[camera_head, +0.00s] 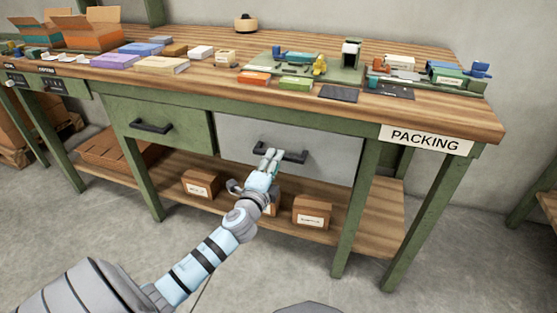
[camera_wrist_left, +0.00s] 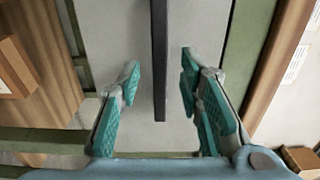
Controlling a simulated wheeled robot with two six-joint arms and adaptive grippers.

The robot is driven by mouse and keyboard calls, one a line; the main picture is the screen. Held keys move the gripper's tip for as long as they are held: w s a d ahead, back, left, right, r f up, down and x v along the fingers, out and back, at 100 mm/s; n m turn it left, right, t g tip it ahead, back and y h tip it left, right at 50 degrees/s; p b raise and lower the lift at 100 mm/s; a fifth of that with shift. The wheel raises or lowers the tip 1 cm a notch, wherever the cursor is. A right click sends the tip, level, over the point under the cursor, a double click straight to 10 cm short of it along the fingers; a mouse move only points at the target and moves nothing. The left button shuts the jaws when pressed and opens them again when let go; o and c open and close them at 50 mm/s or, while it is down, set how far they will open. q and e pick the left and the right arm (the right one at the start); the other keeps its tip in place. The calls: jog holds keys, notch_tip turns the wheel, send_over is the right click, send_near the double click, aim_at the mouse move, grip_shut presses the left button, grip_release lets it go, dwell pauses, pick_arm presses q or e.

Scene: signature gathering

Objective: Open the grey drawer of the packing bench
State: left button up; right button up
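The grey drawer (camera_head: 335,160) is in the packing bench (camera_head: 440,115), right of the green drawer, and looks shut. Its dark bar handle (camera_head: 294,155) is partly hidden by my left gripper (camera_head: 268,158). In the left wrist view, the handle (camera_wrist_left: 160,60) runs down between the fingers of my left gripper (camera_wrist_left: 160,78). The fingers are open, with a gap on both sides of the handle. The grey drawer face (camera_wrist_left: 205,22) fills the space behind them. My right gripper is in neither view.
A green drawer (camera_head: 185,126) with a dark handle sits to the left. Small brown boxes (camera_head: 312,211) stand on the lower shelf (camera_head: 375,220) below. Bench legs (camera_head: 357,200) flank the drawer. Several items, including a dark flat piece (camera_head: 338,94), lie on top. The floor in front is clear.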

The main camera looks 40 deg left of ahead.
pick_arm(q)
jog(key=shift+x, duration=1.9)
grip_shut()
